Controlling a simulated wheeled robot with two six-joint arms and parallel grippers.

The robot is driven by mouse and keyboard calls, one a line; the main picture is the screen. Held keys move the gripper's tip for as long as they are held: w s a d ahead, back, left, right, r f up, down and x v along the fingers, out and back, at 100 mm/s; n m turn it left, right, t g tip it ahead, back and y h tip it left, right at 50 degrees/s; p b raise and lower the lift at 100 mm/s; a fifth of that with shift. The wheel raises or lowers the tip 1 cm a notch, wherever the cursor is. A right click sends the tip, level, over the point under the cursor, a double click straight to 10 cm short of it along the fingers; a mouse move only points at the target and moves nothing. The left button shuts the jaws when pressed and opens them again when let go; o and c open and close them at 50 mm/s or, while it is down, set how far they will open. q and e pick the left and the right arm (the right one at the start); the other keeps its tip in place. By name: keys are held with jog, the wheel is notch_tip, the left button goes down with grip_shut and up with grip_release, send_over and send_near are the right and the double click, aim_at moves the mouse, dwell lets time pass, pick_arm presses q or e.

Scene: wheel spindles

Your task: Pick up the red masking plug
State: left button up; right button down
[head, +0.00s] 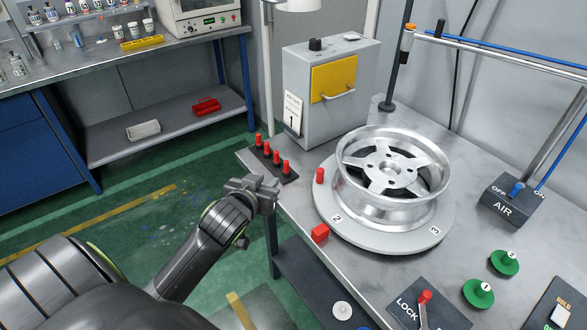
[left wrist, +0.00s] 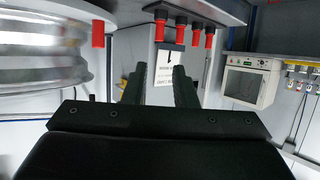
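Several red masking plugs (head: 267,154) stand upright in a row on a black rack at the bench's left edge. They show upside down at the top of the left wrist view (left wrist: 160,27). One more red plug (head: 320,175) stands apart on the turntable (head: 330,212), left of the silver wheel (head: 392,175); it also shows in the left wrist view (left wrist: 98,33). My left gripper (head: 273,190) is just in front of the rack, near the bench edge. In the left wrist view its dark fingers (left wrist: 165,85) are apart with nothing between them. My right gripper is not in view.
A grey cabinet (head: 318,95) with a yellow door stands behind the rack. A red block (head: 320,233) is at the turntable's front left edge. Green numbered knobs (head: 504,262), a lock lever (head: 424,297) and an air switch box (head: 510,195) occupy the right side.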

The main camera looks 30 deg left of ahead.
aim_at(285, 165)
pick_arm(q)
jog(key=x, duration=1.1)
jog(key=shift+w+a+f+p, duration=0.1)
jog(key=shift+a+f+p, duration=0.1)
jog(key=shift+p, duration=0.2)
jog(key=shift+x, duration=0.8)
jog(key=shift+d+p+x, duration=0.2)
jog(key=shift+p+x, duration=0.25)
jog(key=shift+x, duration=1.55)
jog(key=shift+f, duration=0.1)
grip_shut()
